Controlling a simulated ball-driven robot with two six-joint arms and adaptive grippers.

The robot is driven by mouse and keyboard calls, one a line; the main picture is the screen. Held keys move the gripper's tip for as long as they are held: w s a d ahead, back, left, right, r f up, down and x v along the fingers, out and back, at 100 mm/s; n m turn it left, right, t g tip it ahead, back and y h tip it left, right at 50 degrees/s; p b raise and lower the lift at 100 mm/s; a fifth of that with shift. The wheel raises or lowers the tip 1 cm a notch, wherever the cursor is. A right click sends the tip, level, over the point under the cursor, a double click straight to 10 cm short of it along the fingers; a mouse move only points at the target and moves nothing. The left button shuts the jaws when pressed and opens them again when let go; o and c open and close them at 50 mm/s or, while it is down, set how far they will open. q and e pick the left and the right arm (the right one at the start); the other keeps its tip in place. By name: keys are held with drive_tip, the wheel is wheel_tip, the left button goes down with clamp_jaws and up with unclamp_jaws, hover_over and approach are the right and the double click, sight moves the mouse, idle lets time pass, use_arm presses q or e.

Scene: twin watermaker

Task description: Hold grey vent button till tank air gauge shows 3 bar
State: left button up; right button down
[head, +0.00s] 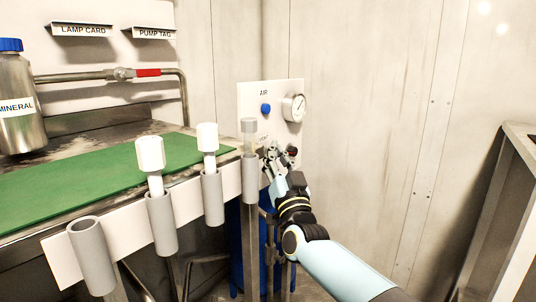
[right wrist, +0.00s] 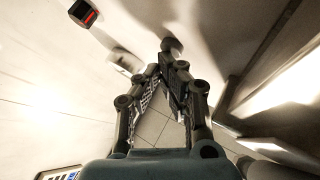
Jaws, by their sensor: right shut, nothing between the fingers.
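The white air panel (head: 248,94) hangs on the back wall, marked AIR. It carries a blue knob (head: 265,109) and a round white gauge (head: 298,107) with a dark needle, too small to read. My right gripper (head: 277,152) is shut and empty in front of the panel's lower part and hides the area where a grey button could be. In the right wrist view its fingers (right wrist: 170,72) are together, and a grey round piece (right wrist: 172,45) shows just beyond their tips. I cannot tell whether they touch it, or whether it is the vent button.
Grey tube holders (head: 91,255) line the bench's front edge, some with white-capped cartridges (head: 150,153). A steel MINERAL bottle (head: 18,105) stands at the left above the green mat (head: 85,182). A black box with a red part (right wrist: 84,12) shows in the right wrist view.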

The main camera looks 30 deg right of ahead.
use_arm(q)
drive_tip(key=shift+w, duration=0.75)
drive_tip(key=shift+s, duration=0.2)
drive_tip(key=shift+s+a, duration=0.15)
drive_tip(key=shift+s, duration=0.5)
drive_tip(key=shift+w, duration=0.15)
drive_tip(key=shift+w, duration=0.7)
drive_tip(key=shift+s, duration=0.15)
drive_tip(key=shift+s, duration=0.7)
drive_tip(key=shift+w, duration=0.1)
